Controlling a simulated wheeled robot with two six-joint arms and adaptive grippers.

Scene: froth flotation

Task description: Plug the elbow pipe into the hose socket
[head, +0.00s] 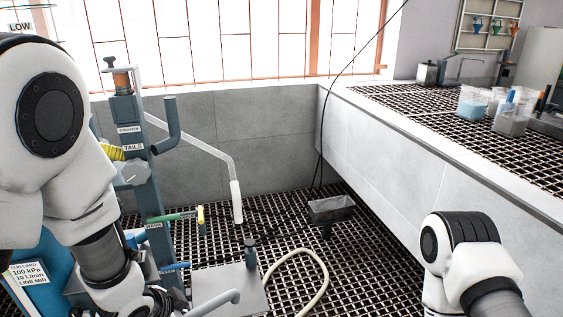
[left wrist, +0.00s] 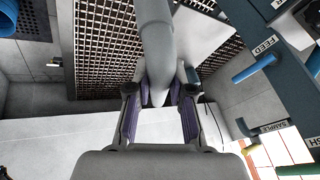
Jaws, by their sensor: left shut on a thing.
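In the left wrist view, my left gripper (left wrist: 160,98) is shut on a smooth grey pipe, which I take for the elbow pipe (left wrist: 156,38). The pipe passes between the two fingers and beyond the top edge. In the head view a bent grey pipe end (head: 215,298) shows at the bottom, beside the dark wrist of my left arm; the fingers are not clear there. A cream hose (head: 322,270) loops over the grating. Its near end lies by a grey plate, and I cannot make out its socket. My right gripper is outside the view; only its arm shows.
A blue-grey column (head: 150,190) with labels and pipe stubs stands at left. A pale spout (head: 236,200) hangs from it. A grey plate (head: 228,280) with a dark post (head: 250,252) is in front. A grey trough (head: 331,208) stands behind. A raised bench (head: 440,150) bounds the right.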

